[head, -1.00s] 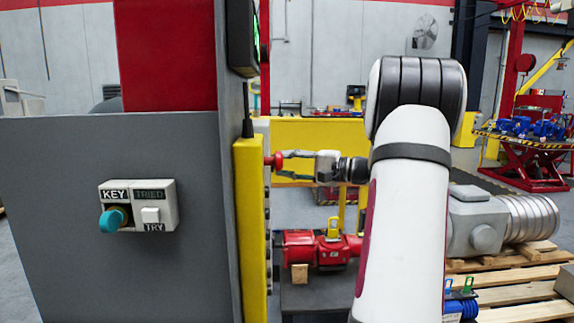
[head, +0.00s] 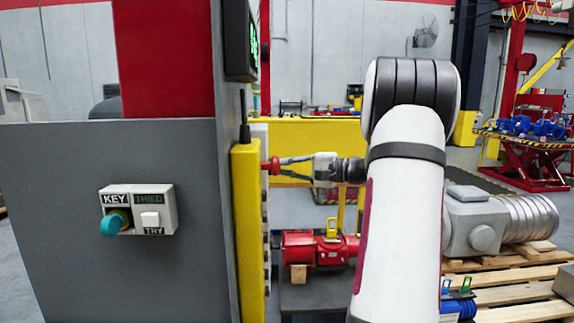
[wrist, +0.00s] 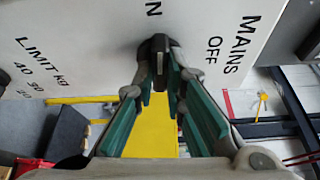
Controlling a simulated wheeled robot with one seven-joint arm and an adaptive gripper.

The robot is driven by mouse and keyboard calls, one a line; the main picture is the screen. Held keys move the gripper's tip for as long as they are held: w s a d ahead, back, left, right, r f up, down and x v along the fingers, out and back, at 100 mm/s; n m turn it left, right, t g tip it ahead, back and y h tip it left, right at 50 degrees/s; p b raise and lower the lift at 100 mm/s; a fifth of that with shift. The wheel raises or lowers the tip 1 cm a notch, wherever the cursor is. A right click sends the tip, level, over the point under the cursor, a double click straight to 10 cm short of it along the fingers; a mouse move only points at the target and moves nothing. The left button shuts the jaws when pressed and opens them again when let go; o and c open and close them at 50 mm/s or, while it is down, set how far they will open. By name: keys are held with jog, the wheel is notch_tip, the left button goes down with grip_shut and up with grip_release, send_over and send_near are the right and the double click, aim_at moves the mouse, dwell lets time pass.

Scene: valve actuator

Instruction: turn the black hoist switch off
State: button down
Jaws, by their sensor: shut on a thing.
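In the wrist view a black switch handle (wrist: 157,52) stands out from a white panel (wrist: 95,30). The panel is lettered MAINS and OFF on the right and LIMIT kg on the left; a letter N shows above the handle. My gripper (wrist: 158,82) is shut on the black handle, which sits between its teal-lined fingers. In the head view my gripper (head: 291,165) is at the side of the yellow-edged cabinet (head: 247,235), by a red knob (head: 271,166). The black handle cannot be made out there.
A box marked KEY and TRY (head: 140,209) is on the grey cabinet front. A red actuator (head: 318,249) stands below my gripper. A grey actuator (head: 484,225) lies on a wooden pallet (head: 520,290) at the right.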

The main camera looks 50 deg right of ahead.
jog(key=shift+w+d+r+m+g+y+p, duration=0.1)
jog(key=shift+m+g+y+p, duration=0.45)
jog(key=shift+m+g+p, duration=0.85)
jog(key=shift+w+d+r+m+g+y+p, duration=0.1)
jog(key=shift+m+g+y+p, duration=0.5)
jog(key=shift+m+p, duration=1.5)
jog(key=shift+w+d+r+m+g+y+p, duration=0.1)
jog(key=shift+m+g+y+p, duration=0.35)
jog(key=shift+m+g+p, duration=1.3)
jog(key=shift+m+t+b, duration=0.55)
jog(key=shift+m+b, duration=0.2)
jog(key=shift+a, duration=0.1)
jog(key=c, duration=1.6)
grip_release()
jog(key=shift+c, duration=0.2)
jog(key=shift+r, duration=0.1)
